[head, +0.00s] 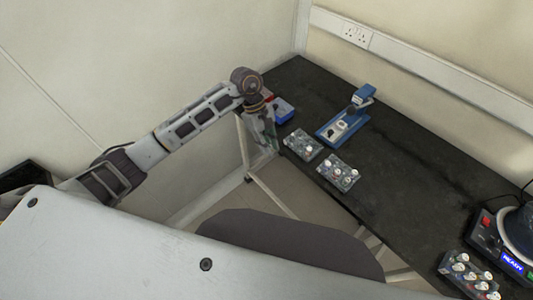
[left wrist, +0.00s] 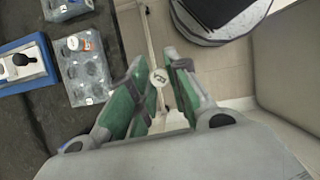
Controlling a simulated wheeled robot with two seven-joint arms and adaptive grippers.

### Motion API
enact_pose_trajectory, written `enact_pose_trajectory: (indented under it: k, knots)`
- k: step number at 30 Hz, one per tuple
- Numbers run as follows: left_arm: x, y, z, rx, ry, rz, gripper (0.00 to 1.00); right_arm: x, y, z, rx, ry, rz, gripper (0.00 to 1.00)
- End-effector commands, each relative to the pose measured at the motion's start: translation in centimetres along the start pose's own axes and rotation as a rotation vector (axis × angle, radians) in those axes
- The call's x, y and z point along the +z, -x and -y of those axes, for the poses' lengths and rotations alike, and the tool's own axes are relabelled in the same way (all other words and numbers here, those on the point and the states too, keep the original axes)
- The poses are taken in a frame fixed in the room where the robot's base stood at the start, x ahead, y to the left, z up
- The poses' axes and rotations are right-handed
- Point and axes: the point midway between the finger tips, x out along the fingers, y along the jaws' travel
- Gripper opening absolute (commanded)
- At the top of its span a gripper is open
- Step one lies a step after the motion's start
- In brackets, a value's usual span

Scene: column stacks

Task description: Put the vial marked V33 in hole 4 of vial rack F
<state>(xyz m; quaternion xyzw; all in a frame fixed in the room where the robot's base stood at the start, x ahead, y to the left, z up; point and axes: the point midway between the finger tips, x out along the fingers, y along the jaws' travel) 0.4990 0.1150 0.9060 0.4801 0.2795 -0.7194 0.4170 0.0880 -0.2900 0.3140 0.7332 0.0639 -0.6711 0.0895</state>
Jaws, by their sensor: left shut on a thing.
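My left gripper (head: 268,143) hangs at the left edge of the dark bench in the head view. In the left wrist view its green-padded fingers (left wrist: 157,88) are shut on a white-capped vial (left wrist: 160,77), seen from its cap end. The mark on the cap is too small to read, so I cannot tell if it is V33. Two clear vial racks stand on the bench, one nearer the gripper (head: 303,144) and one to its right (head: 338,173). One rack (left wrist: 84,68) shows several empty holes in the left wrist view. Their letters are not readable.
A blue stand (head: 342,128) and a blue box (head: 283,110) are farther back. At the bench's lower right are another filled rack (head: 470,274) and a device with a lit READY display (head: 511,262). The bench between is clear.

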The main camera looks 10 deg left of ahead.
Motion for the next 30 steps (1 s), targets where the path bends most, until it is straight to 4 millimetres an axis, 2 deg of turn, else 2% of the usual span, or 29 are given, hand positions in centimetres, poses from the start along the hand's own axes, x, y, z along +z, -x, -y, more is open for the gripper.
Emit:
enact_pose_trajectory:
  k: [18,30]
  knots:
    - [-0.1,1.1,-1.6,0.200,0.481,0.001,0.04,0.1,0.0,0.0,0.000,0.001,-0.009,0.40]
    - [-0.1,1.1,-1.8,0.274,0.660,0.001,0.04,0.0,0.0,0.0,0.000,0.002,-0.014,0.40]
